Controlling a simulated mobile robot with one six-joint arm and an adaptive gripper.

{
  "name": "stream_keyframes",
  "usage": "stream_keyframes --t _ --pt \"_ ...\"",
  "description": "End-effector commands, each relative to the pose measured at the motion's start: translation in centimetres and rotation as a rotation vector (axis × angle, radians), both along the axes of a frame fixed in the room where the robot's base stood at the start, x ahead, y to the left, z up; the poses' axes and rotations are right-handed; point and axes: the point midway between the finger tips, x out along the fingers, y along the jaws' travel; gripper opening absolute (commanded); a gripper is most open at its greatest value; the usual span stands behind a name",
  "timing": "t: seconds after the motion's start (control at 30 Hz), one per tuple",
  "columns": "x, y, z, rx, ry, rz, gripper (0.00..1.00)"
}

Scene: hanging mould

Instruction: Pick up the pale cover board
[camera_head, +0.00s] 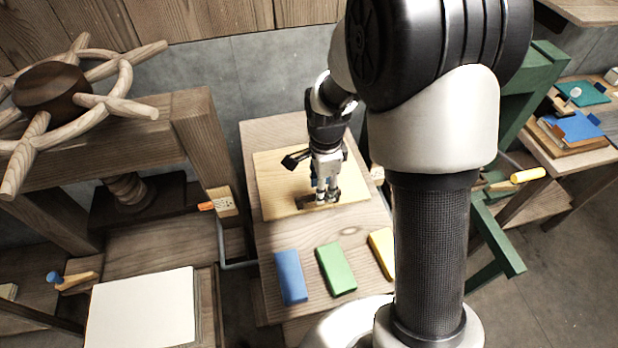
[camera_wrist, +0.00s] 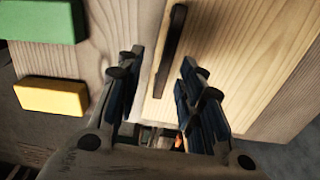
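The pale cover board (camera_head: 277,178) lies flat on a wooden table (camera_head: 268,238) in the head view. A dark bar handle (camera_head: 305,203) is on its near part. In the wrist view the board (camera_wrist: 230,50) fills the upper right, and the handle (camera_wrist: 172,48) runs up from between my fingers. My gripper (camera_head: 325,194) points down over the handle. In the wrist view, my gripper (camera_wrist: 160,85) is open, with one finger on each side of the handle's line and gaps showing. Contact is not visible. My arm hides part of the board.
Blue (camera_head: 290,276), green (camera_head: 336,269) and yellow (camera_head: 381,253) blocks lie on the table in front of the board. A wooden press with a spoked wheel (camera_head: 50,92) stands at left. A green frame (camera_head: 497,240) stands at right. A white sheet (camera_head: 140,308) lies lower left.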

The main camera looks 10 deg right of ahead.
Motion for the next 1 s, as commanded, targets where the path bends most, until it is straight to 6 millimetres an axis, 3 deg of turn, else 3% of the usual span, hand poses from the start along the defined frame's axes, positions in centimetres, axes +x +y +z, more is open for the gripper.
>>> stream_keyframes --t 0.17,0.5,0.73,1.0 --pt "0.2 0.2 -0.9 0.000 -0.001 0.001 0.35" --pt "0.8 0.8 -5.4 0.000 0.000 0.000 0.35" --pt "0.8 0.8 -5.4 0.000 -0.001 0.000 0.35" --pt "0.8 0.8 -5.3 0.000 -0.001 0.000 0.17"
